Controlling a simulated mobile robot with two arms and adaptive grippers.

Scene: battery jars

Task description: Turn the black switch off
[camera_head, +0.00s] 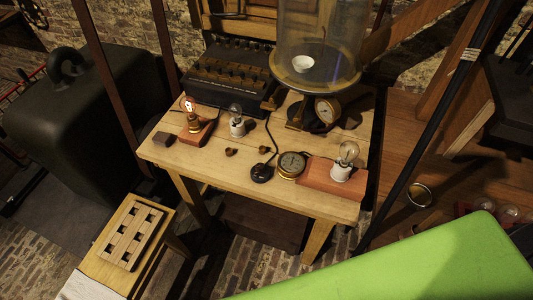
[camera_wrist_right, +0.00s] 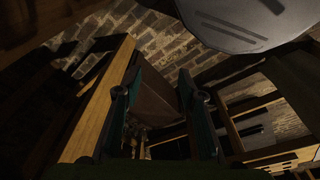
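A small round black switch (camera_head: 262,172) with a dark cord lies near the front edge of the wooden table (camera_head: 215,163) in the head view. I cannot tell its lever position. A bulb on a reddish wooden base (camera_head: 197,132) glows orange at the table's left. Another bulb (camera_head: 236,121) in a white socket stands beside it, unlit. My right gripper (camera_wrist_right: 152,88) shows in the right wrist view, its two dark teal fingers apart with nothing between them. It is not visible in the head view, so its distance from the switch is unclear. My left gripper is in neither view.
A round brass gauge (camera_head: 291,165) and a bulb on a red base (camera_head: 333,178) stand right of the switch. A glass bell jar (camera_head: 318,45) and a dark keyed machine (camera_head: 227,75) are behind. A small side table (camera_head: 103,280) stands front left.

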